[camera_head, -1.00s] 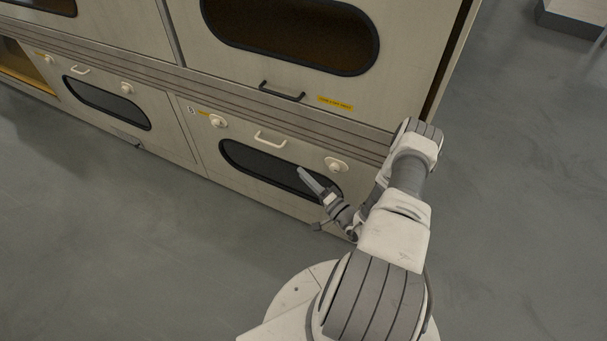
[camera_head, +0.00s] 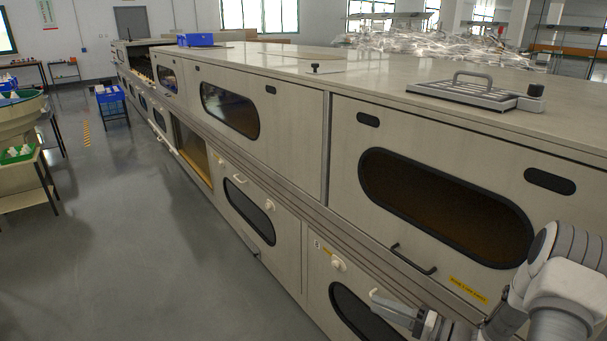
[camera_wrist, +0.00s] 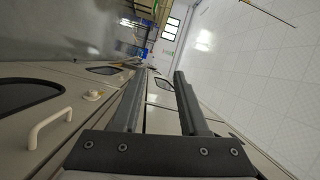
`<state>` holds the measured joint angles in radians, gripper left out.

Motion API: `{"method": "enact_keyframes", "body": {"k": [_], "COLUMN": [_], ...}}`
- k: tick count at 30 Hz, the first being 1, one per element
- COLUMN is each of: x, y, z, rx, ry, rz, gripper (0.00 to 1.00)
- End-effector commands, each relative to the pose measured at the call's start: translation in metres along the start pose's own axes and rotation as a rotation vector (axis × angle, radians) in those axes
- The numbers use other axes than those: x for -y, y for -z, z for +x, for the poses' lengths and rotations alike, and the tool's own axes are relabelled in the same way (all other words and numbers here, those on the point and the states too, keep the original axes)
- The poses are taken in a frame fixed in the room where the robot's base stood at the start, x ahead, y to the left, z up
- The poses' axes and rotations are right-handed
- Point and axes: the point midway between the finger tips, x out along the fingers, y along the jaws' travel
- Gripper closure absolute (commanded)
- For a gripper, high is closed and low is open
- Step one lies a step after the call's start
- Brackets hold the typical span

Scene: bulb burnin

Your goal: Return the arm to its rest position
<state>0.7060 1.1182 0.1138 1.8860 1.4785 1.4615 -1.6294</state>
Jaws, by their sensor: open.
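My gripper (camera_wrist: 158,105) shows in the wrist view with its two dark fingers apart and nothing between them. In the head view my gripper (camera_head: 405,312) is low at the right, in front of the lower panel with an oval window (camera_head: 362,312). My white and grey arm comes in from the lower right corner. In the wrist view a white handle (camera_wrist: 48,126) and a round knob (camera_wrist: 92,95) on a panel lie to the left of the fingers. I cannot tell the exact gap between the gripper and the panel.
A long beige cabinet (camera_head: 290,150) with oval windows runs into the distance. A black handle (camera_head: 413,259) sticks out of its upper panel. A metal plate with a handle (camera_head: 475,93) lies on top. The grey floor (camera_head: 150,250) at left is clear. Blue bins (camera_head: 110,95) stand farther back.

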Motion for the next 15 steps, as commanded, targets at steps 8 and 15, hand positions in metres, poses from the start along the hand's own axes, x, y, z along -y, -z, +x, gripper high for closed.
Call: {"method": "enact_keyframes", "body": {"k": [8, 15], "x": [0.083, 0.138], "y": [-0.037, -0.076], "z": [0.024, 0.026], "rx": [0.328, 0.535], "ry": [-0.154, -0.356], "rz": [0.007, -0.014], "gripper": [0.56, 0.56]}}
